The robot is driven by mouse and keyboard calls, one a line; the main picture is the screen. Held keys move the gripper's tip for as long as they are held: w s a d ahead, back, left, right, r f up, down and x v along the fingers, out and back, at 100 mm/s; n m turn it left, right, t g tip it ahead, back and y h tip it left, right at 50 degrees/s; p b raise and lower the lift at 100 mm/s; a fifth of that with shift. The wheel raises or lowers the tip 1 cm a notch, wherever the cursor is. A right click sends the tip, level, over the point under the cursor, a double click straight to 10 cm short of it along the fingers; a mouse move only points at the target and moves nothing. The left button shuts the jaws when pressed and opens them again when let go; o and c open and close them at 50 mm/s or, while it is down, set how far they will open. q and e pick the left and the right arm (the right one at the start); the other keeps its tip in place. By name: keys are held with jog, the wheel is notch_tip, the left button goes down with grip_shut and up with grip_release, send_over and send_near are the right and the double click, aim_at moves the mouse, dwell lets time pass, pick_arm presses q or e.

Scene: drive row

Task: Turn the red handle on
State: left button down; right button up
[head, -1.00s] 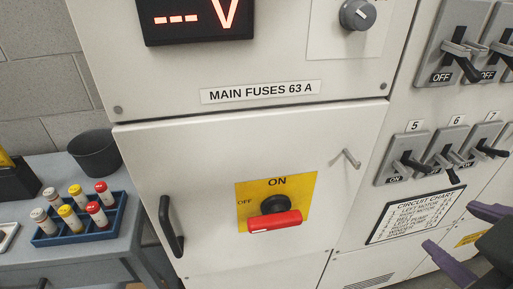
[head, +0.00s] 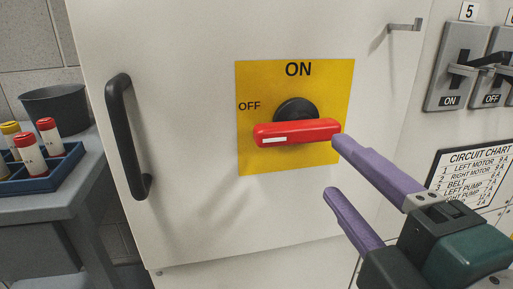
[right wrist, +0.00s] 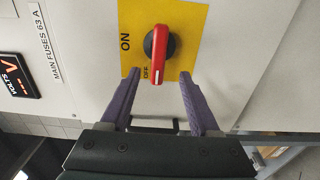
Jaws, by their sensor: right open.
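The red handle (head: 297,132) lies level on a black round hub (head: 296,106) over a yellow plate (head: 262,80) marked ON at the top and OFF at the left. Its white mark is at the left end, on the OFF side. My right gripper (head: 334,167) is open and empty, its upper purple fingertip near the handle's right end. In the right wrist view the handle (right wrist: 159,55) appears between the fingertips of the gripper (right wrist: 159,75), with no visible contact. My left gripper is not in view.
The plate is on a pale cabinet door with a black pull handle (head: 128,135) at left and a small metal latch (head: 405,26) at upper right. Breaker levers (head: 465,75) and a circuit chart (head: 470,175) are at right. A side table with a blue rack (head: 62,165) stands at left.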

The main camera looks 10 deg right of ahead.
aim_at(307, 137)
jog(key=w, duration=0.9)
jog(key=shift+w+a+r, duration=0.1)
jog(key=shift+w+a, duration=0.05)
jog(key=shift+c, duration=0.2)
grip_shut()
dwell(0.9)
